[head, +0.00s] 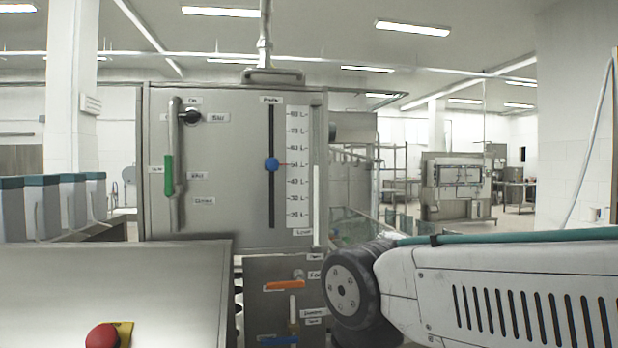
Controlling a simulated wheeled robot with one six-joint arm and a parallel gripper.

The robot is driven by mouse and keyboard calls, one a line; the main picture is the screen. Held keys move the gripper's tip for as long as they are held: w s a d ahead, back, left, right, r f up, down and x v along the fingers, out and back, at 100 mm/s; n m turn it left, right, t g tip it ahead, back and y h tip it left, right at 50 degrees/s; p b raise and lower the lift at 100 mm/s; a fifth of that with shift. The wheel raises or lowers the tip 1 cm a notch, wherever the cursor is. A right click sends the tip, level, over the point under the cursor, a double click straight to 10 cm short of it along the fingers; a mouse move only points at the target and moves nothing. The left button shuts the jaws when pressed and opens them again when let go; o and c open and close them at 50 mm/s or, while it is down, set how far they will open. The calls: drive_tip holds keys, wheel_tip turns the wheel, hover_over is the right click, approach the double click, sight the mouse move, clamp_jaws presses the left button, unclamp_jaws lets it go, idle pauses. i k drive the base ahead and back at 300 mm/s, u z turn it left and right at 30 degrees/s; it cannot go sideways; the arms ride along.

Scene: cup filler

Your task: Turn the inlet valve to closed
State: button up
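A vertical metal pipe (177,115) runs down the left of the grey machine panel. A green lever handle (168,175) stands upright along it. Small labels sit around it; the lower one (204,201) seems to read "Closed", and the others are too small to read surely. Lower down, an orange lever (285,285) lies nearly level, with small labels to its right. A blue lever (278,340) lies level near the bottom edge. I cannot tell from the labels which lever is the inlet valve. My gripper is out of view; only part of my arm shows at lower right.
A slider with a blue knob (271,164) runs beside a printed scale. A black knob (190,115) is at upper left. A sloped metal cover (115,290) with a red button (102,336) stands in front at lower left. Teal-topped containers (42,205) stand at left.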

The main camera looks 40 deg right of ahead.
sight(170, 191)
drive_tip(key=z, duration=0.05)
drive_tip(key=k, duration=1.05)
drive_tip(key=u, duration=1)
drive_tip(key=i, duration=1.3)
drive_tip(key=z, duration=0.65)
